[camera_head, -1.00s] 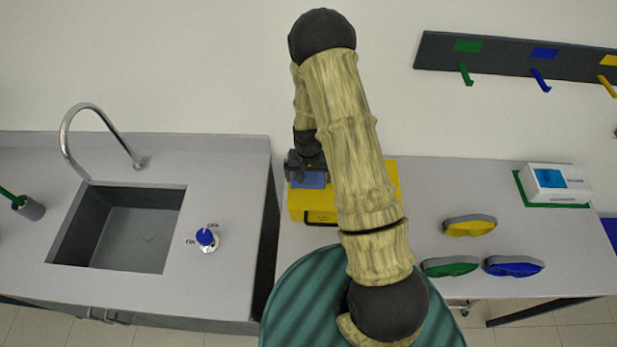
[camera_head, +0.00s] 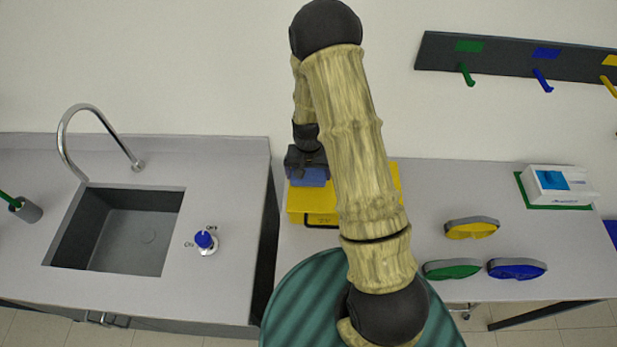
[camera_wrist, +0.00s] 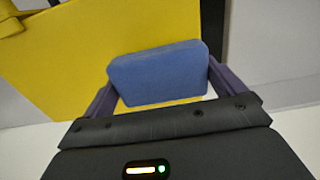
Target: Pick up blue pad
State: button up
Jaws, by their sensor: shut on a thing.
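The blue pad (camera_wrist: 158,75) is a blue block with rounded corners, held between the two fingers of my gripper (camera_wrist: 158,88) in the wrist view. My gripper is shut on it, with a finger against each side. In the head view, the blue pad (camera_head: 313,177) shows just below my dark gripper (camera_head: 306,170), over the left part of a yellow box (camera_head: 312,205). The yellow box also lies behind the pad in the wrist view (camera_wrist: 60,65). My arm hides part of the box in the head view.
Yellow (camera_head: 472,229), green (camera_head: 452,270) and blue (camera_head: 517,269) goggles lie on the right bench (camera_head: 430,205). A sink (camera_head: 120,235) and faucet (camera_head: 100,115) are at the left. A hook rail (camera_head: 510,57) hangs above.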

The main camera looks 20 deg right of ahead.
aim_at(309, 172)
notch_tip(309, 172, up, 8)
jog(key=shift+f+b, duration=0.25)
jog(key=shift+b, duration=1)
jog(key=shift+o, duration=1.2)
jog(key=shift+c, duration=0.5)
